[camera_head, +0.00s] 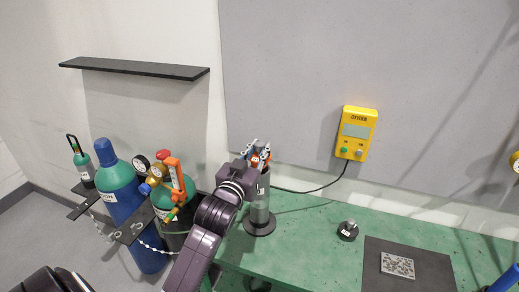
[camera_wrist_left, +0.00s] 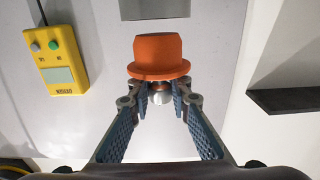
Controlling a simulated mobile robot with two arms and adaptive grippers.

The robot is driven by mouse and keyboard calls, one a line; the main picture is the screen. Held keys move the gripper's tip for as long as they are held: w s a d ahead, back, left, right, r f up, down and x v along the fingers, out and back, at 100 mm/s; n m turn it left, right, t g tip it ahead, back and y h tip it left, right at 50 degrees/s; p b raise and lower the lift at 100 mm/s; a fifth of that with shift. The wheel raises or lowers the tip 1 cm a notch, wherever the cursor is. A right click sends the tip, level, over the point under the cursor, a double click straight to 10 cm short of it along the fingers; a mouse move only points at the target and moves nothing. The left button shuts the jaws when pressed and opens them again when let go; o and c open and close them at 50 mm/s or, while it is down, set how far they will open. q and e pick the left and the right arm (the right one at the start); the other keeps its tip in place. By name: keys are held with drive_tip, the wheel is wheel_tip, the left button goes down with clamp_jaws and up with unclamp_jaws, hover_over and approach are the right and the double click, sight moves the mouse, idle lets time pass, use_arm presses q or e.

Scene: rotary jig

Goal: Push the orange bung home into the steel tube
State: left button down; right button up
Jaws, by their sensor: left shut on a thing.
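The orange bung (camera_wrist_left: 158,52) has a wide flange and a round metal knob. My left gripper (camera_wrist_left: 160,95) is shut on it at the knob side, with the bung beyond the fingertips. In the head view my left gripper (camera_head: 258,152) is at the upper end of the steel tube (camera_head: 261,206), which stands upright on a round dark base on the green bench. The wrist hides part of the tube's top. A grey shape at the top of the wrist view lines up with the bung and looks apart from it; I cannot tell if it is the tube. My right gripper is not in view.
Blue-green gas cylinders (camera_head: 120,185) with gauges and a chain stand left of my arm. A yellow oxygen box (camera_head: 356,133) hangs on the wall with a cable. A small dark round part (camera_head: 347,230) and a dark mat (camera_head: 376,271) lie right on the green bench (camera_head: 300,250).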

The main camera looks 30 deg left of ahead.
use_arm(q)
drive_tip(key=shift+f+b, duration=0.45)
drive_tip(key=shift+f, duration=0.55)
idle(0.4)
drive_tip(key=shift+f+b, duration=0.7)
drive_tip(key=shift+f, duration=0.6)
drive_tip(key=c, duration=1.7)
unclamp_jaws()
drive_tip(key=shift+s, duration=0.1)
drive_tip(key=v, duration=1.2)
drive_tip(key=shift+f, duration=0.1)
